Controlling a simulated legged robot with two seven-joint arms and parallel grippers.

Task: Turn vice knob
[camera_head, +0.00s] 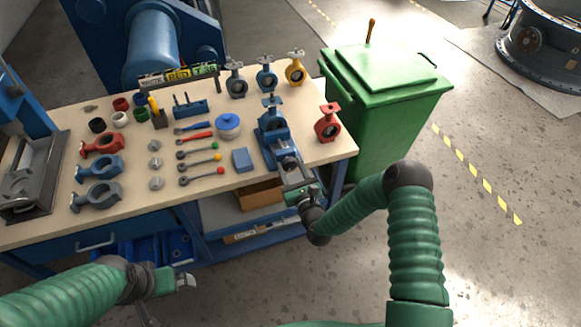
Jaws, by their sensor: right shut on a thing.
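The blue vice (283,147) stands at the front right of the wooden workbench, with a blue butterfly valve (271,122) at its jaws. Its grey front part (290,169) points toward the bench's front edge. My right gripper (299,190) is at the front end of the vice, shut on the vice knob, which is mostly hidden by the fingers. My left gripper (186,281) is low in front of the bench, away from the vice and with nothing visible in it. Its jaw opening is too small to tell.
The workbench (245,186) holds valve bodies, discs, screwdriver-like tools and a blue round part (228,124) left of the vice. A red valve (327,122) stands close to its right. A green bin (387,90) stands right of the bench. The floor (490,260) at right is clear.

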